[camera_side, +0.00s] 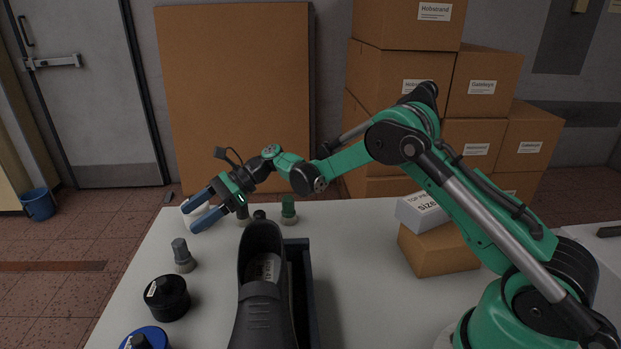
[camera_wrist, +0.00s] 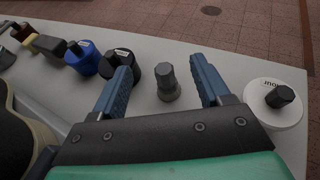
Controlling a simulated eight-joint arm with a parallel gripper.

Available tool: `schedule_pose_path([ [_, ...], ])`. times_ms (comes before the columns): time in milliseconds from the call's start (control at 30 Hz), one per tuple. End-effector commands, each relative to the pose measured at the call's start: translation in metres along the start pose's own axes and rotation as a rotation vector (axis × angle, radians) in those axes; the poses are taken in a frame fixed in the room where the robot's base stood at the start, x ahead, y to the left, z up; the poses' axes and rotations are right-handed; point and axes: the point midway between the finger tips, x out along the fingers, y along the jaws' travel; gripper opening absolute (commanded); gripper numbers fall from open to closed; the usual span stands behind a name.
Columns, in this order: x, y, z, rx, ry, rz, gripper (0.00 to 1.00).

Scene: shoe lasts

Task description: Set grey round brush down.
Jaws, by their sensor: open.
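The grey round brush (camera_side: 183,253) stands upright on the white table, left of the shoe in the side view. It also shows in the wrist view (camera_wrist: 168,84), between my two blue fingers with a gap on each side. My gripper (camera_side: 190,217) is open and empty. In the side view it is up and back from the brush, with its fingers pointing left. In the wrist view the fingertips (camera_wrist: 161,65) are spread wide and nothing touches them.
A black jar (camera_side: 167,298) and a blue jar (camera_side: 146,339) stand on the near left. A white round container (camera_wrist: 273,106) is right of my fingers. A black shoe (camera_side: 262,285) stands mid-table beside a dark tray (camera_side: 305,290). A green brush (camera_side: 288,210) stands behind.

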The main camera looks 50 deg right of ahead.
Motion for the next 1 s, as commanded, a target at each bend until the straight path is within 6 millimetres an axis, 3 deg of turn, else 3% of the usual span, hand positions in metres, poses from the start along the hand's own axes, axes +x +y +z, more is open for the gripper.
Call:
schedule_pose_path([
  [300,0.014,0.0,-0.027,-0.003,0.001,0.001,0.7],
  [567,0.055,0.001,-0.026,-0.004,0.002,0.002,0.7],
  [867,0.06,0.0,-0.025,-0.003,0.001,-0.002,0.7],
  [1000,0.06,0.0,-0.025,-0.003,0.001,-0.001,0.3],
])
